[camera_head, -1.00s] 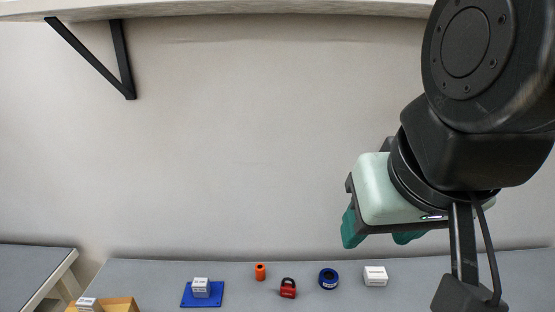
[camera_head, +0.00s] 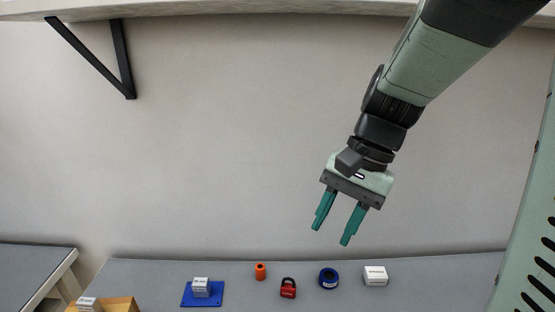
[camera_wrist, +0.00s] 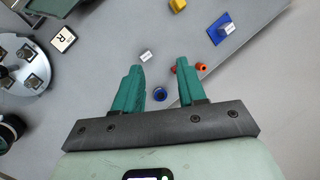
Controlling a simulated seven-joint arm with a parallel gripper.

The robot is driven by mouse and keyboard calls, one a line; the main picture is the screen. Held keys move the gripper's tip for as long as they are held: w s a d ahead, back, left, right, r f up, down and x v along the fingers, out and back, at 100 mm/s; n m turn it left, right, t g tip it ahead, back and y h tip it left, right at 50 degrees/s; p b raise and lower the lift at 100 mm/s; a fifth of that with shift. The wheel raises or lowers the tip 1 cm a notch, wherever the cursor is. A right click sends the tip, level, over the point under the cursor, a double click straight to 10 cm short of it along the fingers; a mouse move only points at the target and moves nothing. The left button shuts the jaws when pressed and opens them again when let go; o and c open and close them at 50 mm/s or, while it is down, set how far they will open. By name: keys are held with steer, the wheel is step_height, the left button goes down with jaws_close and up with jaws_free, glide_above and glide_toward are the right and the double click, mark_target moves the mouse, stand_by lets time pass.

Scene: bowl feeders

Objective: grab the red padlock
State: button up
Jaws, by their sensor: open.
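The red padlock (camera_head: 288,288) with a dark shackle sits on the grey table (camera_head: 430,285) in the head view, between an orange cylinder and a blue ring-shaped roll. In the wrist view a small red bit of the padlock (camera_wrist: 174,69) shows beside the tip of the right finger, which seems to hide part of it. My gripper (camera_head: 331,235) is open and empty, with teal fingers pointing down, well above the table and right of the padlock in the head view. In the wrist view my gripper (camera_wrist: 159,65) has its fingers spread apart.
The orange cylinder (camera_head: 260,271) stands left of the padlock, the blue roll (camera_head: 328,279) right. A white box (camera_head: 375,276) lies farther right. A blue plate (camera_head: 216,299) bears another white box (camera_head: 201,287). A wooden holder (camera_head: 122,304) is at lower left.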

steer(key=w+f+m+g+y, duration=0.2)
steer(key=w+f+m+y, duration=0.6)
steer(key=f, duration=0.5)
steer(key=m+t+y, duration=0.6)
steer(key=m, duration=0.2)
glide_toward(288, 286)
steer(key=r, duration=0.4)
steer(key=shift+s+a, duration=0.1)
steer(key=shift+a, duration=0.3)
steer(key=a, duration=0.5)
steer(key=shift+w+f, duration=0.15)
steer(key=shift+w, duration=0.2)
steer(key=shift+w+a+f, duration=0.15)
steer(key=shift+w+a, duration=0.05)
steer(key=shift+a, duration=0.7)
steer(key=shift+w+a+f, duration=0.15)
steer(key=shift+w+a, duration=0.05)
steer(key=shift+a, duration=0.75)
steer(key=shift+w+a+f, duration=0.1)
steer(key=shift+w+a, duration=0.05)
steer(key=shift+a, duration=0.75)
jaws_close()
